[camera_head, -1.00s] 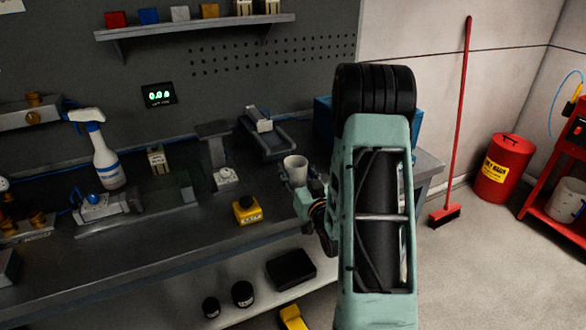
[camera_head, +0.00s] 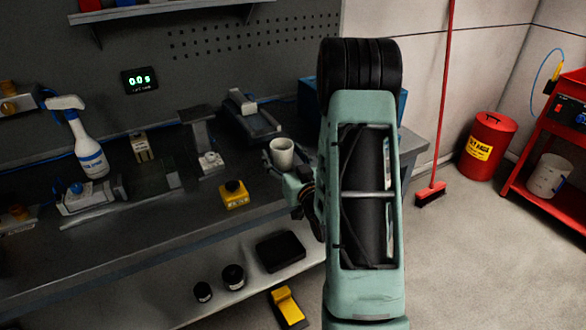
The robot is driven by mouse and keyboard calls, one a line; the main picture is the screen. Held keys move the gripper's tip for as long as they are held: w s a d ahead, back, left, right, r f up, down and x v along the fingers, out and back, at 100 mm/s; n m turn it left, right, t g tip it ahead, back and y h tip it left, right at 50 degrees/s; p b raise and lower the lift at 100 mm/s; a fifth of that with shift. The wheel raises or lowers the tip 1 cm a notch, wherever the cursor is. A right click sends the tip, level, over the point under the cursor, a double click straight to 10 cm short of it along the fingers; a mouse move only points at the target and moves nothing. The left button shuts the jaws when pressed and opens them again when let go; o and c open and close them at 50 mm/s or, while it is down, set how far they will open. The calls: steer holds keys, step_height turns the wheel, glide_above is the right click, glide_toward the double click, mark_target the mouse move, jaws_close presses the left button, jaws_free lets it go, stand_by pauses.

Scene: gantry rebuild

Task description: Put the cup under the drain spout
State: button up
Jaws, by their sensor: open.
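A white cup (camera_head: 282,154) stands upright by the right part of the dark workbench, just left of my raised arm. My gripper (camera_head: 272,162) is at the cup, with a dark finger showing at its left side. The jaws are open. The cup and my arm hide the rest of the fingers, so I cannot tell whether they touch the cup. I cannot make out a drain spout for certain. Brass fittings (camera_head: 8,88) on a grey block show at the left edge.
A yellow box (camera_head: 234,195) sits on the workbench (camera_head: 150,238) left of my arm. A spray bottle (camera_head: 88,150) and grey fixtures stand further left and behind. A yellow pedal (camera_head: 286,305) is on the floor. A red bin (camera_head: 487,147) and broom (camera_head: 432,192) stand right.

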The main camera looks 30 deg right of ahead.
mark_target(284, 156)
steer(key=s, duration=0.8)
steer(key=shift+a+b, duration=0.25)
steer(key=shift+b, duration=0.05)
steer(key=shift+s+r+p, duration=0.25)
steer(key=shift+r+p, duration=0.05)
steer(key=shift+p, duration=0.55)
steer(key=shift+s+a+f+p, duration=0.1)
steer(key=shift+s+f+p, duration=0.1)
steer(key=shift+s+p, duration=0.85)
steer(key=shift+o, duration=0.7)
steer(key=shift+w+p, duration=0.1)
steer(key=shift+p, duration=0.4)
steer(key=shift+w+a+r+h+p, duration=0.1)
steer(key=shift+w+a+h+p, duration=0.15)
steer(key=shift+h+p, duration=0.5)
steer(key=shift+w+a+r+p, duration=0.2)
steer(key=shift+w+r+p, duration=0.2)
steer(key=shift+p, duration=0.5)
steer(key=shift+w+f+b, duration=0.25)
steer(key=shift+w+b, duration=0.1)
steer(key=shift+b, duration=0.8)
steer(key=w+b, duration=0.1)
steer(key=b, duration=0.2)
steer(key=shift+w+d+b, duration=0.1)
steer(key=shift+d+b, duration=0.1)
steer(key=shift+b, duration=0.15)
steer(key=b, duration=0.2)
steer(key=shift+w+b, duration=0.35)
